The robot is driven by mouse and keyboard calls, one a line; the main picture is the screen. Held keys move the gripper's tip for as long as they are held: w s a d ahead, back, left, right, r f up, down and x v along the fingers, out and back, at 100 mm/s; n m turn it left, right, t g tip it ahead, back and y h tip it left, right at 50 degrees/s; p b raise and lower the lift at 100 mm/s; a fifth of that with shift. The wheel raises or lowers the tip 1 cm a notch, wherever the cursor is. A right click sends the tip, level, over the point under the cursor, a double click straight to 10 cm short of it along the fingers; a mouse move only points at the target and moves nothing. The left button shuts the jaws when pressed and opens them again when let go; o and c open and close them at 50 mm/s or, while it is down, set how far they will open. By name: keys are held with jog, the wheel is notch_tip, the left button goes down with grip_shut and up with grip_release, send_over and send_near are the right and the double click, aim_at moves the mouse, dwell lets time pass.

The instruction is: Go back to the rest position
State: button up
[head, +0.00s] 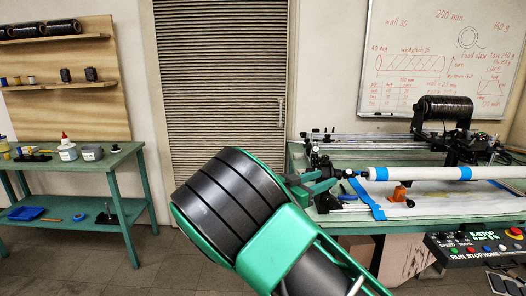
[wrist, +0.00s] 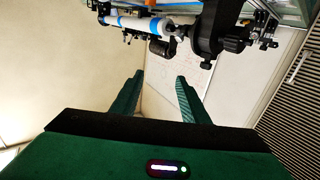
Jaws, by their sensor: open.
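My gripper (wrist: 158,95) is open in the wrist view, with its two green fingers apart and nothing between them.
A green table (head: 110,160) with small pots stands at the left, below wall shelves (head: 60,88). A slatted door (head: 225,80) is behind my arm. A control panel (head: 480,247) is at the lower right. Open floor (head: 165,250) lies between table and bench.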

jog(key=s+d+f+g+y, duration=0.3)
jog(key=s+d+g, duration=0.3)
jog(key=d, duration=0.7)
jog(key=s+d+f+g+y, duration=0.35)
jog(key=s+d, duration=0.55)
jog(key=d, duration=0.4)
jog(key=s+d+n+g+y, duration=0.1)
jog(key=s+d+g+y, duration=0.2)
jog(key=s, duration=1)
jog(key=s+a+n+t+y, duration=0.1)
jog(key=s+a+y, duration=0.1)
jog(key=s, duration=0.6)
jog(key=s+a+n+t+y, duration=0.1)
jog(key=s+a+n+y, duration=0.1)
jog(key=s, duration=0.7)
jog(key=shift+s+a+r+n+y, duration=0.2)
jog(key=shift+a+r+n+y, duration=0.15)
jog(key=shift+a+y, duration=0.55)
jog(key=shift+a, duration=0.1)
jog(key=shift+w+f+h, duration=0.2)
jog(key=shift+w+h, duration=0.05)
jog(key=shift+w, duration=0.4)
